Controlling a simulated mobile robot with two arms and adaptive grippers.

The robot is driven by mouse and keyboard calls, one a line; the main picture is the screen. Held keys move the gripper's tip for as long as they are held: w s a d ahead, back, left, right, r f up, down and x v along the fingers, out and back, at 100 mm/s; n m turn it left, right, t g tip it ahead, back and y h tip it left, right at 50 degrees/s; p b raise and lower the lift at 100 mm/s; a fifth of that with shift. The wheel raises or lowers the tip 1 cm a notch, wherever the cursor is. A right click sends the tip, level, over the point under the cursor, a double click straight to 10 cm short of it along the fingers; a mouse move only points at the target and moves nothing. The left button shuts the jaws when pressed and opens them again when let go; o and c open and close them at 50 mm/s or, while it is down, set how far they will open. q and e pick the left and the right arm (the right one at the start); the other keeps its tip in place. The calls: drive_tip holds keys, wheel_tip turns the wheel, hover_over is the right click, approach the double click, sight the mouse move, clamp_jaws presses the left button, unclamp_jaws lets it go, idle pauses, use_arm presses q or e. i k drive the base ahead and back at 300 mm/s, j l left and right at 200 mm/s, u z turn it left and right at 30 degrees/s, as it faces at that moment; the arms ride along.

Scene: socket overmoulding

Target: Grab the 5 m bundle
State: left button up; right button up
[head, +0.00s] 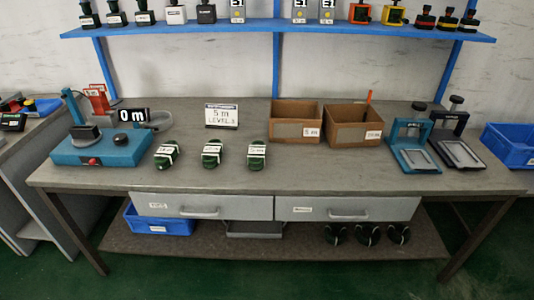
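Three dark green cable bundles with white tags lie in a row on the workbench: a left bundle (166,154), a middle bundle (212,154) and a right bundle (257,155). Their tags are too small to read surely, so I cannot tell which is the 5 m one. A white sign (222,116) behind them reads "5 m LEVEL 3". An open cardboard box (291,134) has a label that seems to read "5 m". Neither of my grippers is in view.
The grey bench (330,177) has clear room in front of the boxes. A second box (352,138) and two framed stands (413,147) are right. More bundles (368,235) lie below.

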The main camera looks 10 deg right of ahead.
sight(257, 152)
drive_tip(key=i+l, duration=0.6)
drive_tip(key=l, duration=0.2)
drive_tip(key=i+l+u, duration=0.1)
drive_tip(key=i+l, duration=0.2)
